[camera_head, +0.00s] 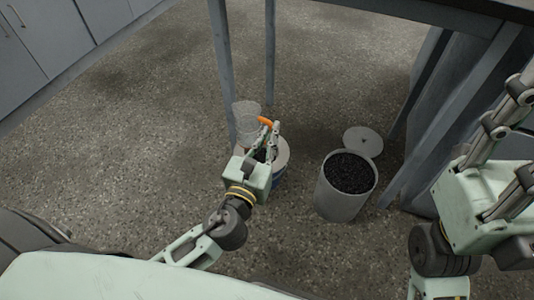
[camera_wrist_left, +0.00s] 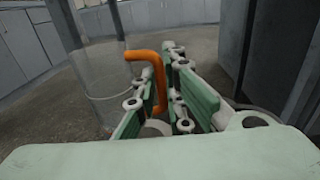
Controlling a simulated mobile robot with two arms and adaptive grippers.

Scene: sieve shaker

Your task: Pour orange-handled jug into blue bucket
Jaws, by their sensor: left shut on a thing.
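The clear jug (camera_head: 246,121) has an orange handle (camera_head: 266,121). My left gripper (camera_head: 270,132) is shut on this handle and holds the jug near the bucket. In the left wrist view the handle (camera_wrist_left: 142,56) runs between my left fingers (camera_wrist_left: 160,98), and the clear jug body (camera_wrist_left: 98,85) is to their left, looking roughly upright. I see no contents in it. My right gripper (camera_head: 515,140) is at the right edge, fingers apart, holding nothing visible.
A grey bin (camera_head: 341,202) full of dark granules stands right of the bucket, with a round grey lid (camera_head: 363,141) behind it. A table (camera_head: 445,10) with grey legs rises behind. Cabinets (camera_head: 45,40) line the left. Floor at left is clear.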

